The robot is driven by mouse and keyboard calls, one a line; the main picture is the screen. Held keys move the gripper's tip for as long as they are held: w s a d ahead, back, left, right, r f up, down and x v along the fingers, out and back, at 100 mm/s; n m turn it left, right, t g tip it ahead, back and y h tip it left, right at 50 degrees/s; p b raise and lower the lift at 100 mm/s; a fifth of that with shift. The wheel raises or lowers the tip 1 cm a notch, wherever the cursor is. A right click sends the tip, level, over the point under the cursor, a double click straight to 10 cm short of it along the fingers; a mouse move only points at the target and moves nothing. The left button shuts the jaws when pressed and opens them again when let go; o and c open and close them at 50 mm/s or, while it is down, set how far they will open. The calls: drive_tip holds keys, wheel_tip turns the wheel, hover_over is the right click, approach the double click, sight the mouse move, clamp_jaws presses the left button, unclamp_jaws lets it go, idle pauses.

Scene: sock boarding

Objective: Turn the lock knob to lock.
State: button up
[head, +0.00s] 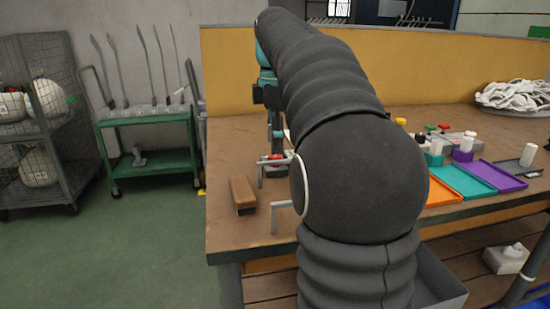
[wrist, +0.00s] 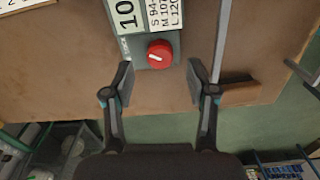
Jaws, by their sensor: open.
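The lock knob (wrist: 160,54) is a round red knob with a white pointer mark, on the end of a grey housing (wrist: 153,28) in the wrist view. The pointer lies slightly tilted from horizontal in the picture. My gripper (wrist: 159,84) is open, with one finger on each side and the knob centred just beyond the fingertips. No contact between fingers and knob shows.
Grey metal brackets (head: 274,163) stand near the table edge. A brown block (head: 243,194) lies left of them; it shows right of my fingers in the wrist view (wrist: 240,93). Orange, teal and purple trays (head: 495,176) lie at the right. A green cart (head: 146,150) stands left of the table.

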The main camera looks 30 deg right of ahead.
drive_tip(key=shift+f, duration=1.75)
